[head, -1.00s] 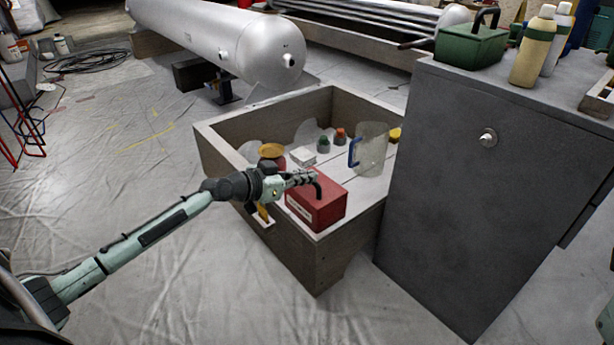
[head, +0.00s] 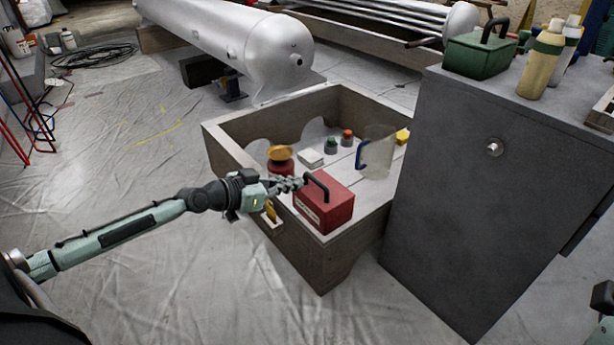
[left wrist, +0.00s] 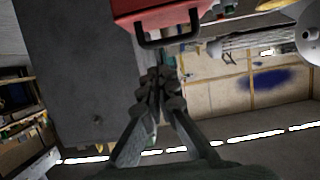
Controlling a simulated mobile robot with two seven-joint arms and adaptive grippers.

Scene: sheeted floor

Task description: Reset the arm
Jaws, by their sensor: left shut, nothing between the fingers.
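My left arm comes in from the left in the head view. Its gripper (head: 290,184) is shut and empty, just left of the black handle of a red box (head: 325,206). The red box stands in the near corner of an open wooden crate (head: 222,150). In the left wrist view the shut fingers (left wrist: 158,88) point toward the red box (left wrist: 165,10), whose handle shows just beyond the tips. The fingers look apart from the handle. My right gripper does not show; only a small piece of the right arm is at the lower right edge of the head view.
The crate also holds a clear jug (head: 376,155) with a blue handle, a yellow-topped red container (head: 280,160) and small bottles. A grey cabinet (head: 480,190) stands close on the right, with a green box (head: 480,52) and bottles on top.

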